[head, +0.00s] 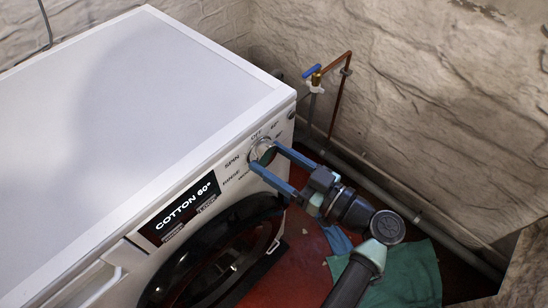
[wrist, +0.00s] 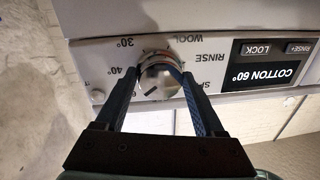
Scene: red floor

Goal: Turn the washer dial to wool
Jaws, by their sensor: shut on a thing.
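The washer dial (head: 265,148) is a round silver knob on the white front panel of the washer (head: 110,95). In the wrist view the dial (wrist: 160,80) sits between the two blue fingers of my gripper (wrist: 160,68), which is shut on it from both sides. The gripper (head: 264,153) also reaches the dial in the head view. The display (head: 180,208) reads COTTON 60°. In the wrist view the WOOL label (wrist: 184,38) stands upside down near RINSE and 30°. A dark mark shows on the dial face, but its exact direction is hard to tell.
The dark round washer door (head: 215,260) is below the panel. A copper pipe with a blue valve (head: 312,72) runs along the stone wall at right. A green cloth (head: 410,275) lies on the red floor beneath my arm.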

